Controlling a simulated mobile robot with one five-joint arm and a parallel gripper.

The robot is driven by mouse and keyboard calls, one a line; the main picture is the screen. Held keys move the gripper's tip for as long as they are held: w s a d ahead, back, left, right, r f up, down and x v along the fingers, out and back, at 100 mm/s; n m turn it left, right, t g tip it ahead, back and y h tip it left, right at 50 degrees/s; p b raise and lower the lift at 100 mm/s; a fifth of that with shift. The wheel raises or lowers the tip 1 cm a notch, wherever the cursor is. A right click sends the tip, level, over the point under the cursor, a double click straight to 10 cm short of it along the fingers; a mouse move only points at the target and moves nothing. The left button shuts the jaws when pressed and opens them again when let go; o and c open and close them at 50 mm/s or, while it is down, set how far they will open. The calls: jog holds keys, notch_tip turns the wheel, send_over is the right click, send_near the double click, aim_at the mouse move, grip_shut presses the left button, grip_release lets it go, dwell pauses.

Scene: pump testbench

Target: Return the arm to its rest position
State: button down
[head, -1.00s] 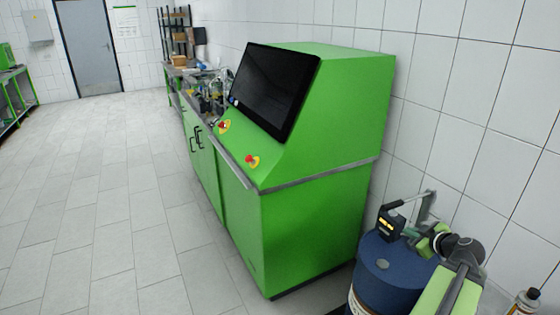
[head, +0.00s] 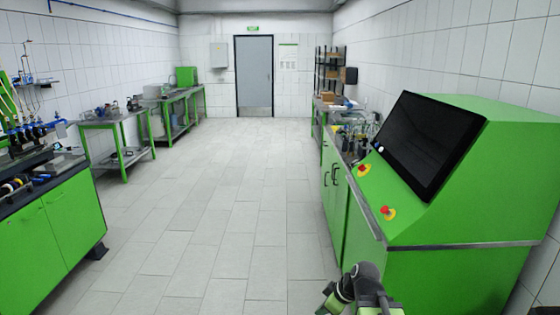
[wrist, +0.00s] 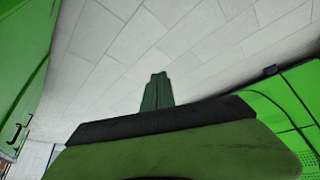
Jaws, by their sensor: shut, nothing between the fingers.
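My arm shows at the bottom of the head view, folded low in front of the green test console (head: 470,200). My gripper (wrist: 158,78) shows in the wrist view as dark green fingers closed together, with nothing between them and pale floor tiles (wrist: 160,45) beyond. In the head view only the wrist and part of the gripper's green body show at the bottom edge. The fingertips cannot be made out there.
The console has a dark screen (head: 430,142) and red buttons (head: 388,213); its cabinets run along the right wall. Green benches (head: 112,140) and a cabinet (head: 55,235) stand at left. The tiled aisle (head: 235,200) between is clear up to the grey door (head: 254,75).

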jog(key=s+d+f+m+g+h, duration=0.2)
jog(key=s+m, duration=0.5)
jog(key=m, duration=0.4)
jog(key=shift+d+f+g+h, duration=0.3)
jog(key=shift+g+h, duration=0.5)
jog(key=shift+h, duration=0.3)
jog(key=shift+a, duration=0.1)
dwell(0.9)
jog(key=shift+s, duration=0.1)
